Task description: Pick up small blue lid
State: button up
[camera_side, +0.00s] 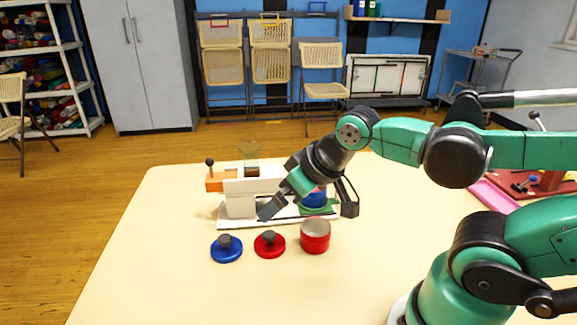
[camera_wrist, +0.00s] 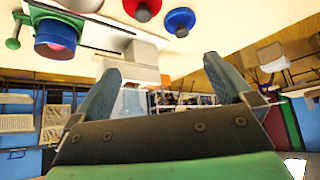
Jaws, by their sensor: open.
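The small blue lid (camera_side: 226,250) lies flat on the pale table, with a dark knob on top, left of a red lid (camera_side: 269,246). The blue lid also shows at the top of the wrist view (camera_wrist: 179,22), beyond the fingertips and apart from them. My gripper (camera_side: 270,209) is above the table, up and to the right of the blue lid in the side view. In the wrist view my gripper (camera_wrist: 160,80) has its two fingers spread wide with nothing held between them.
A red open pot (camera_side: 315,238) stands right of the red lid. A white machine (camera_side: 240,205) with an orange block (camera_side: 214,183) is behind the lids; a blue cylinder (camera_side: 314,199) on it is partly hidden by my arm. The table front left is clear.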

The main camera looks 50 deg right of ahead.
jog(key=g, duration=0.7)
send_over(225, 237)
notch_tip(225, 237, down, 8)
jog(key=shift+r, duration=0.25)
jog(key=shift+f, duration=3.05)
jog(key=c, duration=1)
